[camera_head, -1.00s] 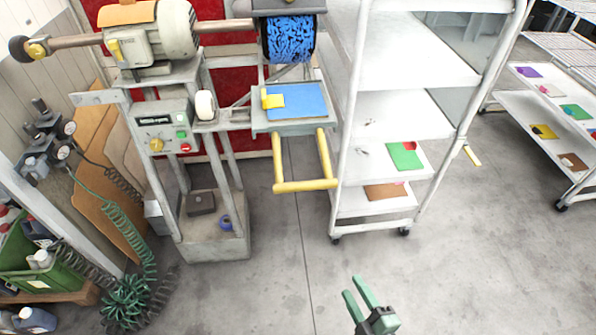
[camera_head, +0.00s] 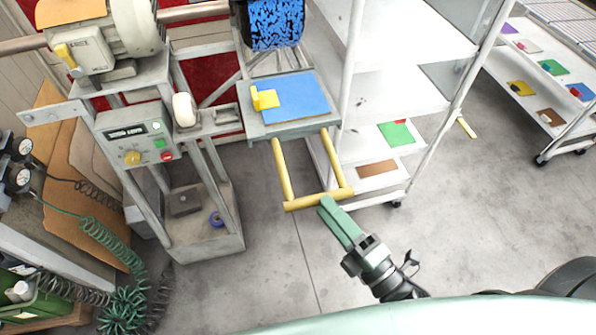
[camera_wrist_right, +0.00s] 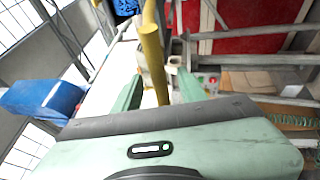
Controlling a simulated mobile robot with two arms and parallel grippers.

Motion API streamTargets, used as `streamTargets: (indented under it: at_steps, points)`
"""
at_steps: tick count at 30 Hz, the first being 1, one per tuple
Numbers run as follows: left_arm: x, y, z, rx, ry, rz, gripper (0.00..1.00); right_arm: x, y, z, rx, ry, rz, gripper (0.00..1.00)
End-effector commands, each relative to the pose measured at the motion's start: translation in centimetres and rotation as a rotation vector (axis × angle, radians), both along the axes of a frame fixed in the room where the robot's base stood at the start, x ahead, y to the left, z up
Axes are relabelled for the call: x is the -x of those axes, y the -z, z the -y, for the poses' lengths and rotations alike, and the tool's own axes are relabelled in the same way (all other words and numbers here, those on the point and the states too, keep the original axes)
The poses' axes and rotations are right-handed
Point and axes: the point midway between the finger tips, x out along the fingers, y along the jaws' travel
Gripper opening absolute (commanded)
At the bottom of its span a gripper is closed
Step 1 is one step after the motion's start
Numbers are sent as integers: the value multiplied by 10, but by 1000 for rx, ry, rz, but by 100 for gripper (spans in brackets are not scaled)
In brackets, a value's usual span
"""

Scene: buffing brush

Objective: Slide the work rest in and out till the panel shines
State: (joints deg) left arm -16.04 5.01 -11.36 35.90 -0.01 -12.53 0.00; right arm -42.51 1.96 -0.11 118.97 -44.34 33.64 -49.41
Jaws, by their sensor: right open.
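The work rest (camera_head: 262,128) is a grey plate under the blue brush (camera_head: 272,28). A flat blue panel (camera_head: 300,95) lies on it with a yellow clamp (camera_head: 263,99) at its left. A yellow U-shaped handle (camera_head: 284,172) sticks out from its front. My right gripper (camera_head: 327,204) is at the handle's crossbar, near its right end. In the right wrist view the yellow bar (camera_wrist_right: 153,60) runs between my two open green fingers (camera_wrist_right: 160,88), and contact is not clear. My left gripper is not in view.
A control box (camera_head: 135,143) with a yellow knob and coloured buttons stands left of the rest. A white shelf cart (camera_head: 385,95) stands close on the right of the handle. Coiled green hoses (camera_head: 105,240) lie at the left. The floor in front is clear.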

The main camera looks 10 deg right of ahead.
Motion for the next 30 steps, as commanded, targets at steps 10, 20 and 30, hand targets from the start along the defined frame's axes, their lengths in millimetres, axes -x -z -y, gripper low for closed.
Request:
streamTargets:
  at_steps: [10,20,30]
  points:
    - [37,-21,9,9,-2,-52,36,-49,-13,-22,-3,-1,2,41]
    - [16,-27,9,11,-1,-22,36,-64,-13,-30,-2,0,-1,41]
    - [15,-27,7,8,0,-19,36,-64,-12,-30,-1,0,-2,0]
